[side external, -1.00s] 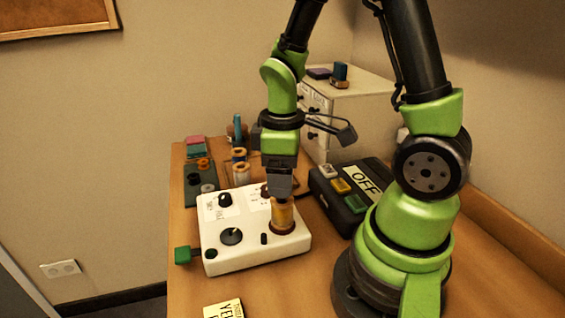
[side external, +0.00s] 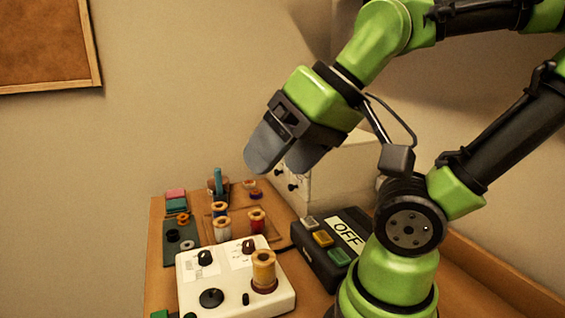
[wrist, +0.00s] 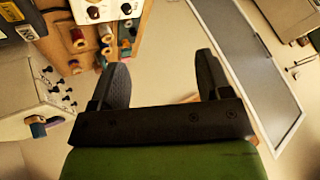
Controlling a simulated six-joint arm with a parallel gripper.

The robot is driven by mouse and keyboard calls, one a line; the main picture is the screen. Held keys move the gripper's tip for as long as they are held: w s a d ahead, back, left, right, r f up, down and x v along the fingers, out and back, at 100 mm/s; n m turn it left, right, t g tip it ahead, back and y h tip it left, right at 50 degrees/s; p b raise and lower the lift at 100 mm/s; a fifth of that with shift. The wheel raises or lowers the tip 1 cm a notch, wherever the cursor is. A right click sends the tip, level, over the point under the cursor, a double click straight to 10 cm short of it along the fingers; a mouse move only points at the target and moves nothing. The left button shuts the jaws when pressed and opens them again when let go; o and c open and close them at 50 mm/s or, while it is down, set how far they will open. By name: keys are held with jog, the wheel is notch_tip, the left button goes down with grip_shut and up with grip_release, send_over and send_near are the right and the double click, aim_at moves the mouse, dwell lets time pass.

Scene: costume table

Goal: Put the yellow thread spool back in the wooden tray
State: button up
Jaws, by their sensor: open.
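The yellow thread spool (side external: 263,268) stands upright on the right part of a white control box (side external: 222,300), on a dark reddish round base. The wooden tray (side external: 274,234) lies behind the box and holds several spools, among them a red one (side external: 257,221). My gripper (side external: 283,162) is raised well above the table, tilted, with its jaws apart and nothing between them. It is clear of the yellow spool. The wrist view shows both fingers (wrist: 162,70) apart and empty; I cannot pick out the yellow spool there.
A dark green holder (side external: 180,232) with small rings is at left. A pale drawer cabinet (side external: 345,165) stands behind. The air around my gripper is free.

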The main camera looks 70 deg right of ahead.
dwell(0.4)
jog(key=n+g+h, duration=0.7)
jog(key=n+h, duration=0.9)
jog(key=n, duration=0.6)
send_near(259, 266)
jog(key=d, duration=0.3)
jog(key=shift+y, duration=0.3)
jog(key=x, duration=0.9)
jog(key=shift+f, duration=0.35)
jog(key=c, duration=1)
